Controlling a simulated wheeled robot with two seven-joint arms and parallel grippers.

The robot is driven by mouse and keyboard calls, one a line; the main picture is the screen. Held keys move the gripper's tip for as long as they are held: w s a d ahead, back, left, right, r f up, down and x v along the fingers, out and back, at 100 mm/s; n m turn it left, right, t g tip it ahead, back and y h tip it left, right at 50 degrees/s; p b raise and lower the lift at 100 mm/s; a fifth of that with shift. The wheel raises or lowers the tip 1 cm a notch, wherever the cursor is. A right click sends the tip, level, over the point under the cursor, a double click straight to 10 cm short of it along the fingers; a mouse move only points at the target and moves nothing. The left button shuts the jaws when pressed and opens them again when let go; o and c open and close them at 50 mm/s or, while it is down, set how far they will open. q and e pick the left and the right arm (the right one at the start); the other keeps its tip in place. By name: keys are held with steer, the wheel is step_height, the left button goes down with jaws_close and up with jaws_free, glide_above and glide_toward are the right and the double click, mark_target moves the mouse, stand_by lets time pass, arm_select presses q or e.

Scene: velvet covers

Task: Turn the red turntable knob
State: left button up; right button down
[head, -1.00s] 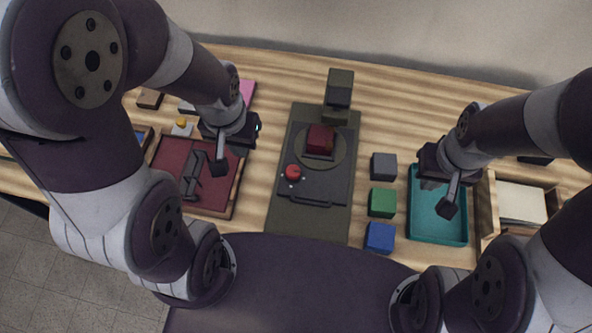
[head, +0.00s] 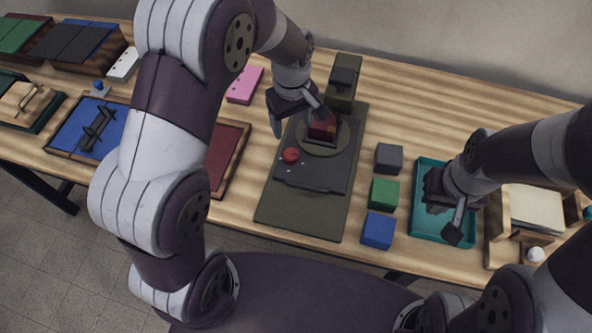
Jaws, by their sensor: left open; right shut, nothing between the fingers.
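The red knob (head: 290,155) is a small round cap on the dark panel (head: 313,174), just in front and left of the round turntable (head: 344,141). A dark red block (head: 321,127) stands on the turntable. My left gripper (head: 297,119) is open and empty, above and behind the knob at the panel's back left, with a finger on the block's side. It looks apart from the knob; its exact height is hard to tell. My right gripper (head: 453,234) is shut and empty over the teal tray (head: 430,226).
Grey (head: 388,158), green (head: 384,193) and blue (head: 378,230) cubes stand in a row right of the panel. A dark red tray (head: 229,160) lies left of it, partly behind my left arm. A dark post (head: 343,78) stands behind the turntable.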

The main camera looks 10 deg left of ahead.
arm_select(q)
steer(key=r+n, duration=0.1)
steer(key=n, duration=0.1)
glide_above(291, 153)
step_height(291, 153, down, 4)
steer(key=shift+n, duration=0.4)
step_height(291, 153, down, 8)
steer(key=shift+a+f+p, duration=0.1)
steer(key=shift+p, duration=0.5)
steer(key=shift+w+f, duration=0.1)
steer(key=shift+f, duration=0.2)
arm_select(e)
steer(key=shift+w+a+r, duration=0.1)
steer(key=shift+a+r, duration=0.1)
steer(key=shift+r, duration=0.25)
steer(key=shift+w+a+r, duration=0.1)
steer(key=shift+a+r, duration=0.1)
steer(key=shift+r, duration=0.2)
arm_select(q)
steer(key=shift+r, duration=0.1)
arm_select(e)
steer(key=shift+s, duration=0.1)
arm_select(q)
steer(key=c, duration=1.1)
